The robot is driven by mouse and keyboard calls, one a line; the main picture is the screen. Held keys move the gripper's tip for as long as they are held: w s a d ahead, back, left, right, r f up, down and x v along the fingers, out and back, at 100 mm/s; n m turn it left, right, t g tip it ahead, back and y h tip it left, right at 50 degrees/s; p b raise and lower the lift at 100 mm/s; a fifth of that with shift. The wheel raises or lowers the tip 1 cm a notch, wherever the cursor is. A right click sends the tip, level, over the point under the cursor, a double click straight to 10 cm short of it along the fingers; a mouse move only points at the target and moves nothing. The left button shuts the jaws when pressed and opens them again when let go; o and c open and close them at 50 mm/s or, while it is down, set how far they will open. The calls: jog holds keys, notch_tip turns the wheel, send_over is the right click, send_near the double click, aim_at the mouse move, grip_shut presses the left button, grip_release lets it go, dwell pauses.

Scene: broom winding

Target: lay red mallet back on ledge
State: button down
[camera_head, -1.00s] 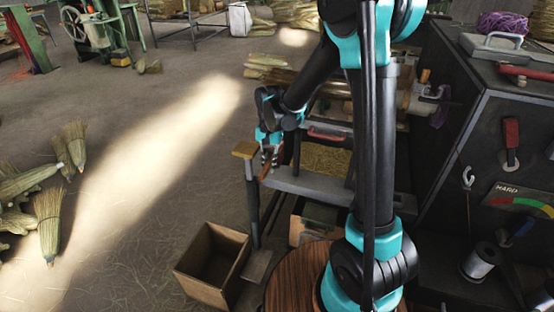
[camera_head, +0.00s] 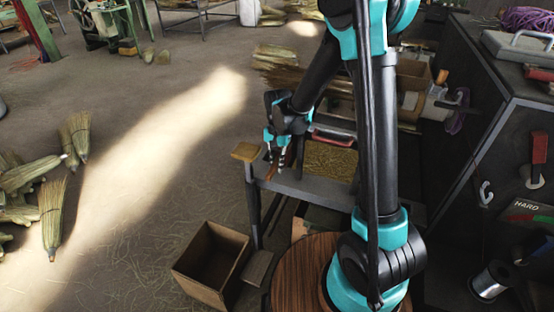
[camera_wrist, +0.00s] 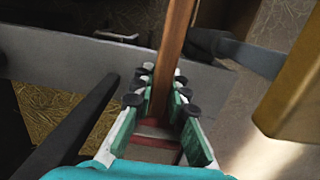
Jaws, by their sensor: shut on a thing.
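My gripper (camera_head: 276,164) is shut on the red mallet, whose reddish-brown handle (camera_wrist: 177,45) runs up between the fingers in the wrist view. A small part of the mallet shows in the head view (camera_head: 270,172). Its head is not clearly seen; a dark red piece (camera_wrist: 150,150) shows low between the finger bases. The grey ledge (camera_head: 318,190) lies by the gripper, near its left end. In the wrist view the ledge (camera_wrist: 85,68) crosses behind the fingers. I cannot tell whether mallet and ledge touch.
A post with a yellowish wooden top (camera_head: 246,152) stands just left of the gripper. A straw-filled tray (camera_head: 330,158) lies behind the ledge. An open wooden box (camera_head: 212,262) is on the floor below. A dark cabinet (camera_head: 490,110) stands at right.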

jog(key=shift+f, duration=2.35)
jog(key=c, duration=1.4)
grip_release()
jog(key=shift+c, duration=0.2)
jog(key=r, duration=0.8)
jog(key=w+r, duration=0.1)
jog(key=r, duration=0.3)
jog(key=shift+d, duration=0.1)
